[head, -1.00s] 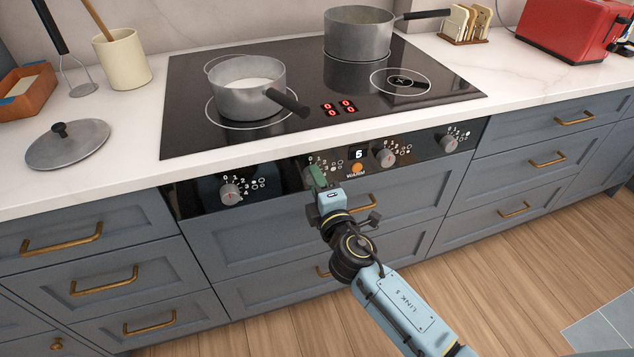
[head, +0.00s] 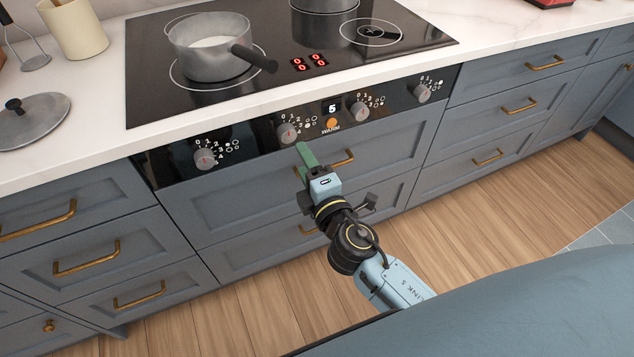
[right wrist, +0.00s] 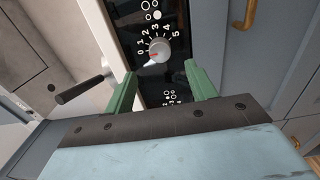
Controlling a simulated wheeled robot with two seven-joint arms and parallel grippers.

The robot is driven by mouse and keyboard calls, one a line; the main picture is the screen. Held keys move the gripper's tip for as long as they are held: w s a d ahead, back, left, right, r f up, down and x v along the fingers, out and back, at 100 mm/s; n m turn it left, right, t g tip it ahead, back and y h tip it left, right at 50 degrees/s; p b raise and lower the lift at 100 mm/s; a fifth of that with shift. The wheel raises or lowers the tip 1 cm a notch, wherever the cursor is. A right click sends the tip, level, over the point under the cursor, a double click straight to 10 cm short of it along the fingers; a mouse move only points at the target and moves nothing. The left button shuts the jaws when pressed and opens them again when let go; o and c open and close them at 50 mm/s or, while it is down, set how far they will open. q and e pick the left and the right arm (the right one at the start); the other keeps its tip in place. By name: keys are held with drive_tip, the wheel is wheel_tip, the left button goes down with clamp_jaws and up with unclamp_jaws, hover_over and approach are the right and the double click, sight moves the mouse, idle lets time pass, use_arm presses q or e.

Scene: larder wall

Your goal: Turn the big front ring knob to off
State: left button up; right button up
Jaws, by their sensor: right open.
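Several round grey knobs sit on the black control panel (head: 259,152): the far-left knob (head: 205,159), the second knob (head: 288,133), the third knob (head: 359,107) and the far-right knob (head: 422,92). Which is the big front ring's knob I cannot read for sure. My right gripper (head: 303,149), with green fingers, is just below and right of the second knob in the head view, apart from it. In the right wrist view a knob (right wrist: 159,50) with a red mark and a 0 to 5 scale shows beyond the open, empty fingers (right wrist: 161,80). My left gripper is out of view.
A grey saucepan (head: 209,48) with white contents stands on the front left ring, its handle toward the front right. Another pot (head: 322,5) is behind. Brass handles (head: 338,161) stick out from the drawers below the panel. An orange lamp (head: 331,124) is lit.

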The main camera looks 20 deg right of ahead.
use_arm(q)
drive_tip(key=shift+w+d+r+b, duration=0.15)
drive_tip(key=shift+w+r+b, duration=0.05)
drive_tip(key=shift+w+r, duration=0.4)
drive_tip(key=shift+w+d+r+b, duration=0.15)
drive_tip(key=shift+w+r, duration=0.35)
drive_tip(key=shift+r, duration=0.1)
use_arm(e)
drive_tip(key=shift+s+d, duration=0.15)
drive_tip(key=shift+s, duration=2.75)
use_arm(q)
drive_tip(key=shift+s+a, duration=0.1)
